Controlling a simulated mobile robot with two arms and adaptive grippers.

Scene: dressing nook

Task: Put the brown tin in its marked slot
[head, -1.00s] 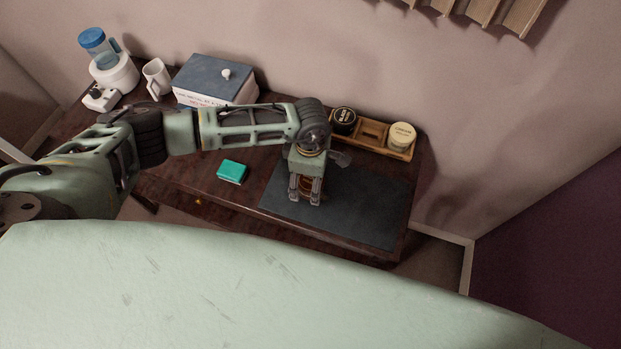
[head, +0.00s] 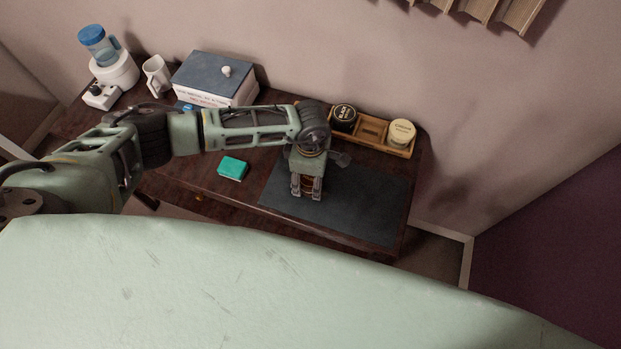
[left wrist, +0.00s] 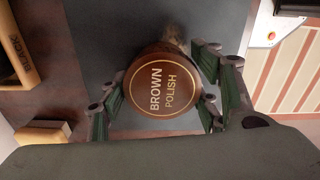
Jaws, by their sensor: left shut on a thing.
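The brown tin (left wrist: 166,88), its lid lettered "BROWN POLISH", is between the fingers of my left gripper (head: 307,191) over the dark mat (head: 360,215). My left gripper is shut on it, as the left wrist view (left wrist: 160,108) also shows. In the head view the fingers hide most of the tin. The wooden rack (head: 373,129) stands at the back right of the table. A black tin (head: 344,117) is at its left and a cream tin (head: 401,132) at its right, with an empty middle slot between them. My right gripper is not in view.
A teal sponge-like block (head: 233,168) lies left of the mat. A blue-lidded box (head: 215,78), a white mug (head: 156,76) and a white appliance with a blue-topped jar (head: 108,65) stand at the back left. The mat's right part is clear.

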